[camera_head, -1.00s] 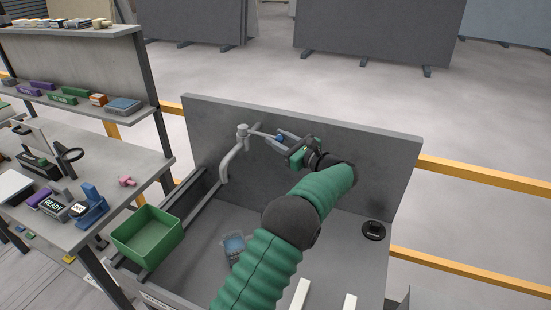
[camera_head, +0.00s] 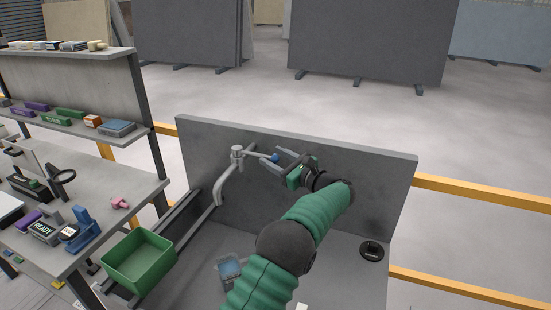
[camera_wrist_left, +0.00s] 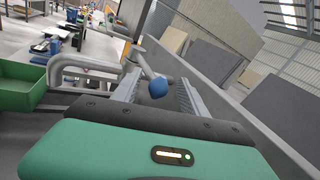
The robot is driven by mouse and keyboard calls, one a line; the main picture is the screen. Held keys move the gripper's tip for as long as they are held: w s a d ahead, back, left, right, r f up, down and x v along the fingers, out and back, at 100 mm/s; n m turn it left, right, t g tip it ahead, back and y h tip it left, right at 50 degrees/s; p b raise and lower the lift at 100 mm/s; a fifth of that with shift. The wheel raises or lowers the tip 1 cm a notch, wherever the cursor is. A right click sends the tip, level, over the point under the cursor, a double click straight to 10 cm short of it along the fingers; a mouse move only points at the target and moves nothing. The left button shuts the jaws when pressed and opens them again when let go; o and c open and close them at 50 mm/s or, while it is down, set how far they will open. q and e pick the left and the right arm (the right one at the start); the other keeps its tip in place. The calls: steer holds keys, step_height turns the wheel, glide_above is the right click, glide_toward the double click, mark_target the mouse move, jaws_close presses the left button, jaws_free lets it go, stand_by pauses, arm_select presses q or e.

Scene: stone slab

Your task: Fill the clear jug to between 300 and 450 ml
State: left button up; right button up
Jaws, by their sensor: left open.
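The clear jug (camera_head: 229,268) stands in the sink basin, partly hidden behind my left arm; it looks bluish, and I cannot read its level. The grey tap (camera_head: 237,160) rises at the sink's back wall, with a thin lever ending in a blue knob (camera_head: 275,158). My left gripper (camera_head: 273,163) is open at the knob. In the left wrist view the blue knob (camera_wrist_left: 158,87) sits between the two open fingers (camera_wrist_left: 155,92), with gaps on both sides. No water stream is visible. My right gripper is not in view.
A green bin (camera_head: 138,262) hangs at the sink's left side. The grey back panel (camera_head: 340,170) stands close behind my gripper. A round black drain piece (camera_head: 372,250) lies at right. A workbench (camera_head: 110,215) with a shelf stands at left.

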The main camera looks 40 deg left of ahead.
arm_select(q)
steer(key=s+d+b, duration=0.1)
steer(key=d+b, duration=0.3)
steer(key=d, duration=1.2)
steer(key=shift+s+d, duration=0.3)
steer(key=shift+d, duration=0.1)
steer(key=shift+a+f, duration=0.1)
steer(key=shift+f, duration=0.05)
